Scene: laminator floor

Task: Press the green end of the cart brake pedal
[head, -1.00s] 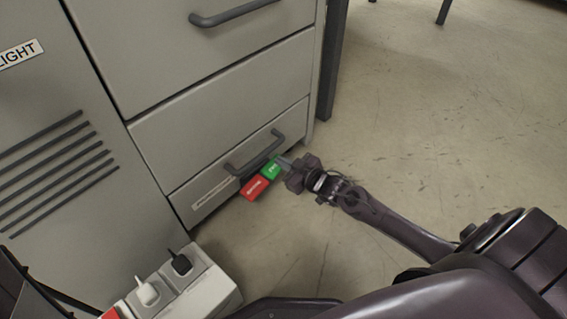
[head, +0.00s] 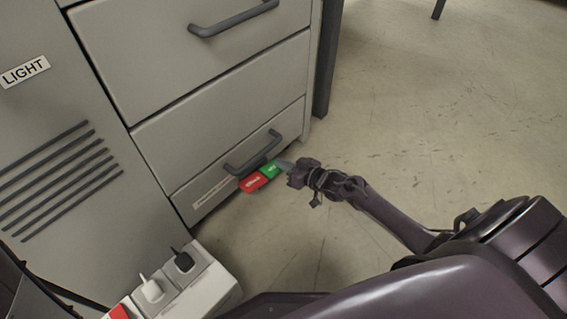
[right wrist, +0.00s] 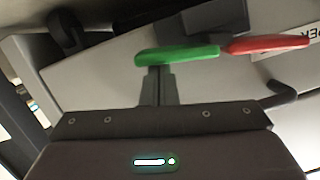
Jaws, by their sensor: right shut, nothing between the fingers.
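The brake pedal is a two-colour bar at the foot of the grey cabinet-like cart, just below its bottom drawer handle. In the head view its green end (head: 271,169) is on the right, nearest my gripper, and its red end (head: 254,183) is on the left. My right gripper (head: 285,166) is shut and empty, with its fingertips right at the green end. In the right wrist view the shut fingers (right wrist: 160,86) meet the edge of the green end (right wrist: 178,54); the red end (right wrist: 266,44) lies beyond. Firm contact cannot be told. My left gripper is out of view.
The bottom drawer handle (head: 254,152) sits close above the pedal. A dark post (head: 327,60) stands beside the cart's right edge. The floor to the right is clear.

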